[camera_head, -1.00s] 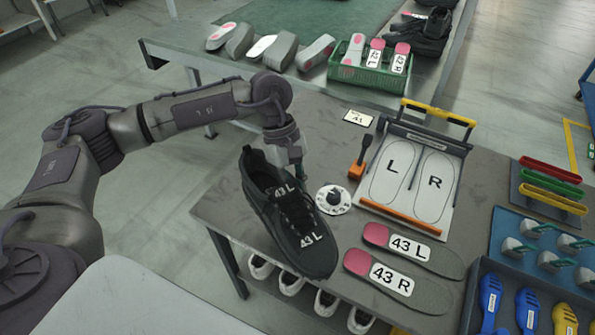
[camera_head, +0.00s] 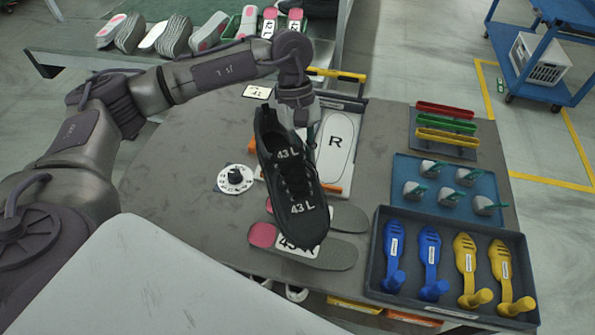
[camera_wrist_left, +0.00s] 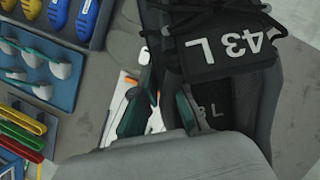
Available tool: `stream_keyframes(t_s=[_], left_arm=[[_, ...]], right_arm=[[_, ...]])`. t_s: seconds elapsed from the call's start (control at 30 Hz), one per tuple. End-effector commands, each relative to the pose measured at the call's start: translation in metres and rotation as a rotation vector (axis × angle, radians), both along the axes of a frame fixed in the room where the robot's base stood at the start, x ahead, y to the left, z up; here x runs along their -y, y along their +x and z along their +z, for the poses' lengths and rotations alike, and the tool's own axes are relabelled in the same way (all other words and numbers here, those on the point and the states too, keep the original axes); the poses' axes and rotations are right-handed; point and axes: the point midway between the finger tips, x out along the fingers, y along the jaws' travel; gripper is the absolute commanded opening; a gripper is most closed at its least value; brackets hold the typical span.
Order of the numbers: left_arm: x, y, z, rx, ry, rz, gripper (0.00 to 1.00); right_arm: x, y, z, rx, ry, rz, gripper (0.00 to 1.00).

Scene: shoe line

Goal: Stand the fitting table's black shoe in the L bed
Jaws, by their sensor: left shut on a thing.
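My left gripper (camera_head: 297,112) is shut on the black shoe (camera_head: 296,205) marked 43 L and holds it above the fitting table (camera_head: 185,190), toe toward the front. In the left wrist view the fingers (camera_wrist_left: 160,105) grip the collar of the shoe (camera_wrist_left: 225,60). The bed board (camera_head: 335,150) stands behind the shoe; its R outline shows, while the L bed is hidden behind the gripper and shoe. My right gripper is not in view.
Pink-heeled insoles (camera_head: 335,255) lie below the shoe, partly covered by it. A round white dial (camera_head: 235,178) is at left. A tray of blue and yellow shoe trees (camera_head: 455,265), a blue tray (camera_head: 450,190) and coloured strips (camera_head: 447,125) fill the right side.

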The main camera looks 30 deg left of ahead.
Motion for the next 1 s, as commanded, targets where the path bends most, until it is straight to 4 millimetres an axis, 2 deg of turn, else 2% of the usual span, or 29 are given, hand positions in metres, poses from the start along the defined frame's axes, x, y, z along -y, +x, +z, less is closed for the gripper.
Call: stream_keyframes(t_s=[0.2, 0.5, 0.8, 1.0], left_arm=[[-0.026, 0.050, -0.004, -0.001, -0.001, 0.603, 0.00], [-0.079, 0.105, -0.007, 0.002, 0.001, 1.391, 0.00], [-0.141, 0.140, -0.008, 0.002, -0.001, 2.106, 0.00], [-0.171, 0.150, -0.008, 0.001, -0.001, 2.425, 0.00]], right_arm=[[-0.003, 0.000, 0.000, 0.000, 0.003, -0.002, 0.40], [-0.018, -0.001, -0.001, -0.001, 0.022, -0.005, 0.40], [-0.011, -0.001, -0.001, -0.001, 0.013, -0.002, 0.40], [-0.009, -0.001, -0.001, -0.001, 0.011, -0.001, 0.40]])
